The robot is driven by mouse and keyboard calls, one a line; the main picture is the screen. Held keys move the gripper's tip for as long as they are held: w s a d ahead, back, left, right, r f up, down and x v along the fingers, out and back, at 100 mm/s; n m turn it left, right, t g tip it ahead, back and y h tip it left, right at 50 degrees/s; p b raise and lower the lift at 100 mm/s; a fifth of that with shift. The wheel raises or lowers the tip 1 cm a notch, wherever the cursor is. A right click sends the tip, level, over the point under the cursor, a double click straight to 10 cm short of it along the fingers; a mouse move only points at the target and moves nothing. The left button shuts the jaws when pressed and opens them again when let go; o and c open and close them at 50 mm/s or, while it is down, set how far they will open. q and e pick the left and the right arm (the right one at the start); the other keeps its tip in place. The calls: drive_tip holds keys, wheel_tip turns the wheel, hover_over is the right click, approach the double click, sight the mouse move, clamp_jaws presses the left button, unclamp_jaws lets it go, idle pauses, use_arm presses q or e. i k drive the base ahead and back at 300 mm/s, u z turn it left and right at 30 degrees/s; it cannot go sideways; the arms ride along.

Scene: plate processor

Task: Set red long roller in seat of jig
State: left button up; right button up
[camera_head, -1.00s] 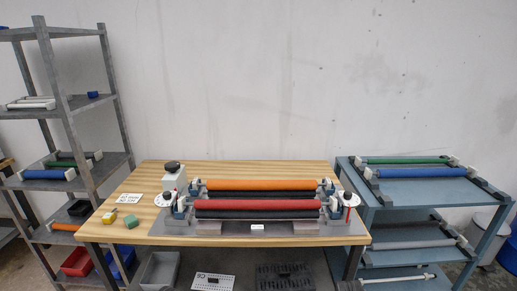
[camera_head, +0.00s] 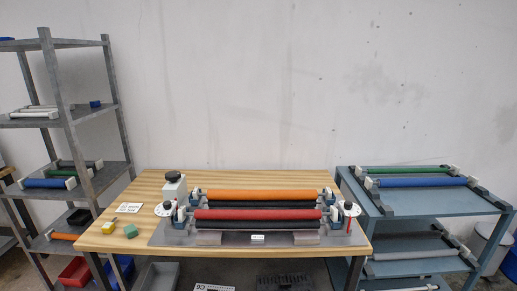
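The red long roller (camera_head: 258,214) lies level across the front of the jig (camera_head: 270,239) on the wooden table. Its ends are at the jig's left and right end supports. A black roller (camera_head: 258,225) runs just below it. I cannot tell at this size whether the red roller's ends are fully down in the seat. An orange roller (camera_head: 262,193) lies parallel behind it. Neither of my grippers is in view.
The wooden table (camera_head: 150,183) has yellow and green blocks (camera_head: 130,231) at its left. A blue cart (camera_head: 420,205) with green and blue rollers stands at the right. A grey shelf rack (camera_head: 95,130) stands at the left. The table's front-left top is mostly clear.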

sight(206, 214)
drive_tip(key=k, duration=0.5)
drive_tip(key=u, duration=1.3)
drive_tip(key=i, duration=1.25)
drive_tip(key=z, duration=3.15)
